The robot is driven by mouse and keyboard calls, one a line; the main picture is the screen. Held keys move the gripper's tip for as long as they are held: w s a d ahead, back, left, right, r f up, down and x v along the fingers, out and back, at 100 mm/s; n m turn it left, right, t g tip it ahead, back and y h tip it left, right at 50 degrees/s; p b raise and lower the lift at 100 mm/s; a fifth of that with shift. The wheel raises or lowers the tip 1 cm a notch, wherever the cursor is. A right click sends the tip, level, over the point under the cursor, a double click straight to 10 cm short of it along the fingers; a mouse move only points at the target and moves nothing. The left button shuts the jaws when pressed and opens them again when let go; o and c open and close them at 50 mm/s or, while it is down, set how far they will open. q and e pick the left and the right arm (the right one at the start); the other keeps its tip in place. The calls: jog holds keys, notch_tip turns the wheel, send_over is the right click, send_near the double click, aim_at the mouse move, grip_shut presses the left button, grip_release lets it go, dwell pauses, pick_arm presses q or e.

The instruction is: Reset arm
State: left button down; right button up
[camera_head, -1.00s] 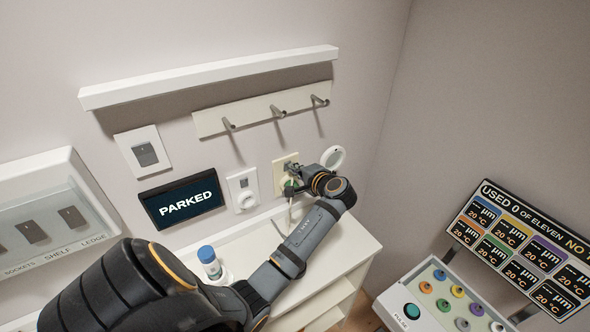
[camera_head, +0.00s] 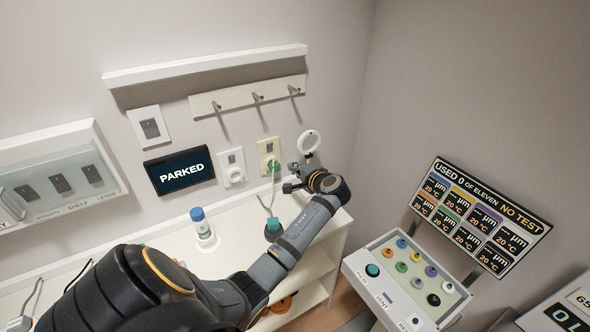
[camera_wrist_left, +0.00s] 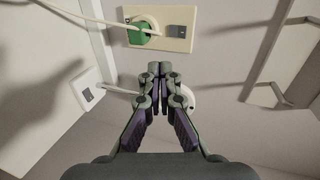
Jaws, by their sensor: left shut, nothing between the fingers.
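My left arm reaches across the head view from the lower left. My left gripper (camera_head: 291,178) is in front of the wall, a little right of and below the cream outlet plate (camera_head: 268,149). In the left wrist view the gripper's fingers (camera_wrist_left: 160,70) are together with nothing between them. A green plug (camera_head: 260,173) sits in the outlet plate, apart from my gripper. The plug also shows in the left wrist view (camera_wrist_left: 143,32), with a pale cord running from it. My right gripper is not in view.
A screen reading PARKED (camera_head: 180,172), a white socket plate (camera_head: 232,167) and a hook rail (camera_head: 248,97) are on the wall. A blue-capped bottle (camera_head: 200,222) stands on the white shelf. A panel with coloured knobs (camera_head: 400,275) stands at the right.

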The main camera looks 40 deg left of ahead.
pick_arm(q)
jog(key=shift+w+a+f, duration=0.1)
jog(key=shift+a+f, duration=0.05)
jog(key=shift+a, duration=0.1)
jog(key=shift+d, duration=0.1)
